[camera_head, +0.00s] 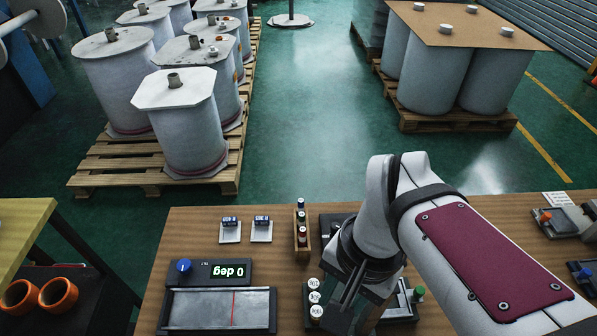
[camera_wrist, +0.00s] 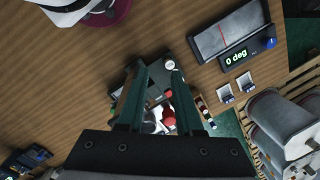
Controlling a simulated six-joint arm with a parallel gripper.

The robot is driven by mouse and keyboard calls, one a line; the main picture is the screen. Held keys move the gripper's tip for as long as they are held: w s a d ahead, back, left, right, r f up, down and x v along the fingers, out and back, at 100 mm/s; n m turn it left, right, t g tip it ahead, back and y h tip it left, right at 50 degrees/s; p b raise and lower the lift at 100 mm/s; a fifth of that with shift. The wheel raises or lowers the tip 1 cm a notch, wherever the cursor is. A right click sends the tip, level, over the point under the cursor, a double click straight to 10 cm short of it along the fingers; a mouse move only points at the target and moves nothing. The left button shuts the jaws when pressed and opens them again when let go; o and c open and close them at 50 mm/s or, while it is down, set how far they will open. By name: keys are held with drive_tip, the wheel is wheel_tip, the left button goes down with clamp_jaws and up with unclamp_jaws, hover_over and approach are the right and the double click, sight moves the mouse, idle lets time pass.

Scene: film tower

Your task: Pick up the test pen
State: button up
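A narrow wooden rack (camera_head: 302,243) stands near the back edge of the table in the head view. It holds several small upright pens (camera_head: 301,217) with blue, green and red parts; which one is the test pen I cannot tell. The rack seems to show partly in the wrist view (camera_wrist: 206,108), beside the right finger. My gripper (camera_head: 357,296) points down over the table, in front of and to the right of the rack. In the wrist view its two fingers (camera_wrist: 158,76) are apart, and nothing is visibly clamped between them. Red and white items show beyond the fingers, partly hidden.
A gauge reading 0 deg (camera_head: 221,288) lies left of my gripper. Several round white-topped pieces (camera_head: 314,297) stand in a dark holder beside it. Two small blue blocks on white pads (camera_head: 261,226) are left of the rack. Large film rolls on pallets (camera_head: 183,128) stand beyond the table.

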drive_tip(key=w+a+m, duration=0.2)
drive_tip(key=w+m, duration=0.2)
drive_tip(key=w, duration=1)
drive_tip(key=m+h, duration=0.1)
drive_tip(key=m, duration=0.2)
hover_over(303, 229)
wheel_tip(303, 229, down, 3)
wheel_tip(303, 229, down, 15)
drive_tip(key=shift+f, duration=0.1)
clamp_jaws()
